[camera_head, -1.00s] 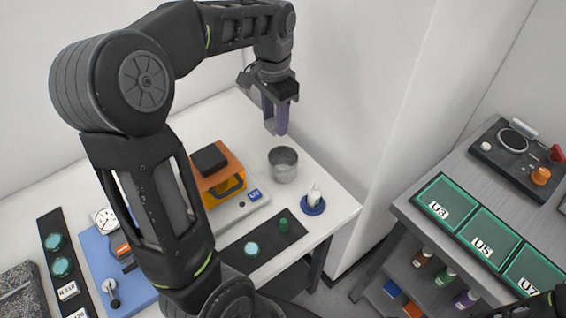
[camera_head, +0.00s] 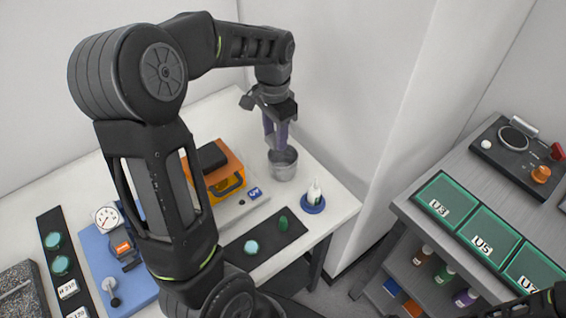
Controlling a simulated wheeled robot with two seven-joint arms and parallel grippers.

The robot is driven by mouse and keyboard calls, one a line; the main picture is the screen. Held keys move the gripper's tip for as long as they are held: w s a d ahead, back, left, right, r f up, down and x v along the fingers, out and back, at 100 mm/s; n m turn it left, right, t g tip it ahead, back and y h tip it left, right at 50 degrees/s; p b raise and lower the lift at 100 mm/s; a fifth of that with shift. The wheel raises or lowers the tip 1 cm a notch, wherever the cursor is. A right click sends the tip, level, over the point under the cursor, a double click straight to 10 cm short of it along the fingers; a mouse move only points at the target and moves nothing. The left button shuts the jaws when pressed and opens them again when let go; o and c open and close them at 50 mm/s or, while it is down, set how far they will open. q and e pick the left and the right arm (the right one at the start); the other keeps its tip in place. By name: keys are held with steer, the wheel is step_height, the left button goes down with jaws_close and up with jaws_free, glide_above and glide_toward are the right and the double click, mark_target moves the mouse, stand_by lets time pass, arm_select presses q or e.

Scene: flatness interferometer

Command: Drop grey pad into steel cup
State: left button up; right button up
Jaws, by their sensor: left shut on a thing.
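The steel cup (camera_head: 284,168) stands upright on the white table, near its back right edge. My left gripper (camera_head: 277,147) reaches down from above with its purple-grey fingers at the cup's mouth. Its fingertips overlap the cup's rim in the picture. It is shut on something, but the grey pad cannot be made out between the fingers. My right gripper is not in view; only a dark bit of arm shows at the bottom right corner.
An orange and black UV device (camera_head: 222,172) stands left of the cup. A white bottle (camera_head: 314,191) on a blue round base stands to the front right. A wall is close behind. A grey bench (camera_head: 420,222) with green trays is at right.

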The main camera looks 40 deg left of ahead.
arm_select(q)
steer(key=o, duration=1.3)
steer(key=shift+c, duration=0.2)
steer(key=shift+r, duration=0.15)
step_height(320, 180, up, 8)
steer(key=shift+f+b, duration=0.2)
steer(key=shift+b, duration=0.55)
